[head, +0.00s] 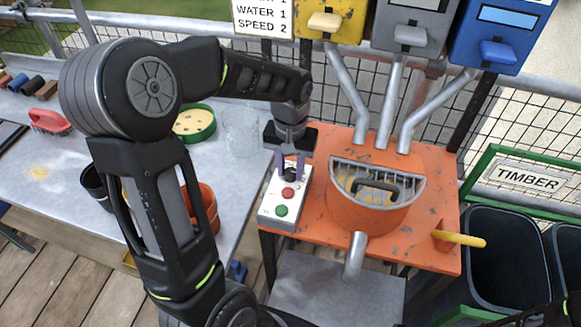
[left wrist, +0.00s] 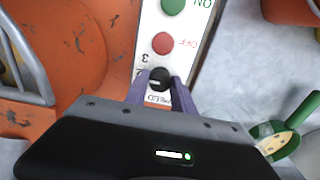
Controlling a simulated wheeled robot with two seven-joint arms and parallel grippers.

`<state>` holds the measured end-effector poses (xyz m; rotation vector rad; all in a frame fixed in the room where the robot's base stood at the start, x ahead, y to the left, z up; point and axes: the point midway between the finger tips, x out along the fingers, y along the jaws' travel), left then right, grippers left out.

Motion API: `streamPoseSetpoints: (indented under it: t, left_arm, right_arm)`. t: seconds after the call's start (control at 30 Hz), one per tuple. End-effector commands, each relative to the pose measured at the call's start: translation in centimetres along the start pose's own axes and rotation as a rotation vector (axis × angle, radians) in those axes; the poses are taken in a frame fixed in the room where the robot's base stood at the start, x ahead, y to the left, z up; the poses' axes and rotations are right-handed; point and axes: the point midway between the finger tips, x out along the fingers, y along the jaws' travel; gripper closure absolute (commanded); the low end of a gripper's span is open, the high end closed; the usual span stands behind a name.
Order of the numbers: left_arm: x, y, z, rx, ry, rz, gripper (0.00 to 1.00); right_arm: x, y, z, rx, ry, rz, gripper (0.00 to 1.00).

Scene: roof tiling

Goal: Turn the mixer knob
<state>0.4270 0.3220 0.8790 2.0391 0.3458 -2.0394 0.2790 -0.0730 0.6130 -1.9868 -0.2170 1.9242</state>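The mixer knob (left wrist: 160,78) is a small black dial on a white control box (head: 271,207), at the box's end marked SPEED. The box also carries a red OFF button (head: 288,192) and a green ON button (head: 281,210). My left gripper (head: 290,171) is over the knob, its two purple fingers on either side. In the left wrist view the fingertips (left wrist: 160,80) appear to touch the knob's sides. The orange mixer drum (head: 367,204) with its grille stands right of the box. My right gripper is not in view.
A sign (head: 262,15) reads WATER 1, SPEED 2. Yellow, grey and blue dispensers feed pipes into the drum. A yellow handle (head: 459,239) sticks out at the orange table's right. Tubs and a green-rimmed container (head: 194,123) stand on the grey bench at the left.

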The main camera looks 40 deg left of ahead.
Motion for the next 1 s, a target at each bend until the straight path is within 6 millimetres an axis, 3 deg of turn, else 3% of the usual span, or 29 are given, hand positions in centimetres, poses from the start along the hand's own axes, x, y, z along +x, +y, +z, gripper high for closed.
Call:
streamPoseSetpoints:
  t: [0.33, 0.73, 1.0]
  left_arm:
    - [-0.03, 0.00, -0.01, 0.000, 0.000, 0.000, 1.00]
    - [-0.04, 0.00, -0.02, 0.022, 0.000, 0.000, 1.00]
    - [-0.05, 0.00, -0.02, 0.131, 0.000, 0.000, 1.00]
  right_arm:
    - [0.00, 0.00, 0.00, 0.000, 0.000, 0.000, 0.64]
    - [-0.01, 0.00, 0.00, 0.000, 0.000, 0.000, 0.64]
    - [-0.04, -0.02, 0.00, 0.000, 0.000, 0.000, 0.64]
